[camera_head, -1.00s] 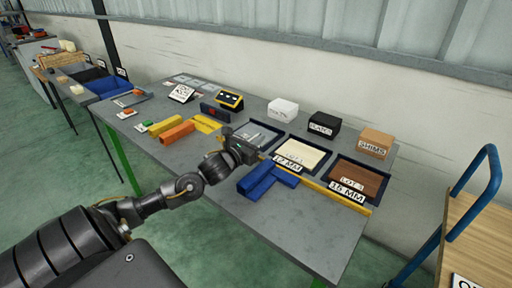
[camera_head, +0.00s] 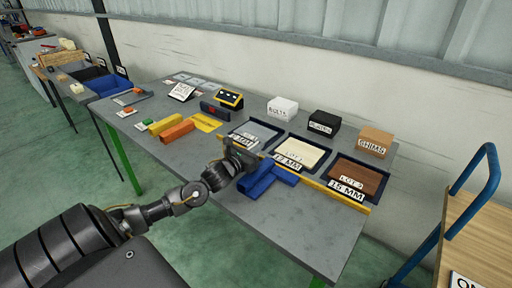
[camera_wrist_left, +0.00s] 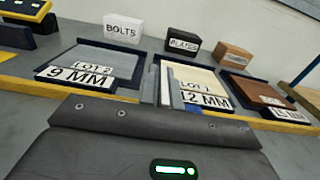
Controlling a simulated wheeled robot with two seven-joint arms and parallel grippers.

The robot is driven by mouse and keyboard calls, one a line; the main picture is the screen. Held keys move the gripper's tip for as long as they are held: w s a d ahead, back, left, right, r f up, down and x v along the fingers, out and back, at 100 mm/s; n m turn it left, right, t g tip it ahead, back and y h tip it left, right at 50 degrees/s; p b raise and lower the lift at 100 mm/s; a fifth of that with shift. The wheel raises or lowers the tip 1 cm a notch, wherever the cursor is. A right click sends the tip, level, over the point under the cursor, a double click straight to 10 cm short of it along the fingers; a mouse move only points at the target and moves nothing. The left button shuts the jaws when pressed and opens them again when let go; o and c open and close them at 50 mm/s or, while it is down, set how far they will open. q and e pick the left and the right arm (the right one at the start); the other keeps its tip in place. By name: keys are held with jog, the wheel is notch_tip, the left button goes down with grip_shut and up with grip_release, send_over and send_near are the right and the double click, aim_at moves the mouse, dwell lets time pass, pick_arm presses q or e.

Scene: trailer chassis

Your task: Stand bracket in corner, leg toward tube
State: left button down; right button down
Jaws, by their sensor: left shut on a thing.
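Two blue square tubes lie on the grey table, one long (camera_head: 257,181) and one shorter (camera_head: 285,175), meeting at a corner. My left gripper (camera_head: 243,157) is just behind and above the long tube, near that corner. In the left wrist view my left gripper (camera_wrist_left: 164,86) is shut on a thin, pale grey piece, which I take to be the bracket (camera_wrist_left: 165,84). Its full shape and which way its leg points cannot be told. My right gripper is not in view.
Trays marked 9 MM (camera_wrist_left: 94,75), 12 MM (camera_head: 288,161) and 15 MM (camera_head: 347,189) stand behind a yellow strip (camera_head: 320,187). Yellow and orange bars (camera_head: 177,131) lie left. The front right table is clear.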

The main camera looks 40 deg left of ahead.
pick_arm(q)
jog(key=shift+f, duration=0.4)
jog(key=c, duration=1.6)
grip_release()
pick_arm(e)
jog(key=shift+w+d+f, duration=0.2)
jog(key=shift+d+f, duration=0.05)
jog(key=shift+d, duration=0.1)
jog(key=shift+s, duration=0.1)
